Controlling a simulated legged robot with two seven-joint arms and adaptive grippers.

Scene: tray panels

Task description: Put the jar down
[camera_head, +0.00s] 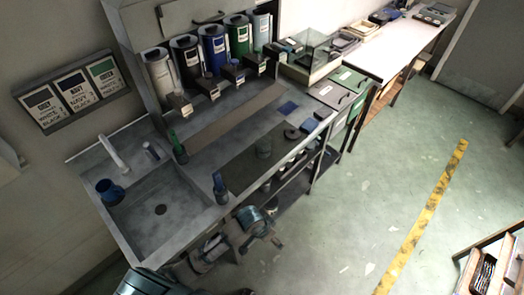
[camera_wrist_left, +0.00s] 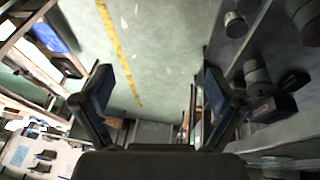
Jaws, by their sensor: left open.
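My right gripper is in neither view.
A sink (camera_head: 160,208) with a blue cup (camera_head: 110,192) lies left of the mat. Several coloured canisters (camera_head: 214,49) line the back shelf. The green floor (camera_head: 330,225) is open on the right.

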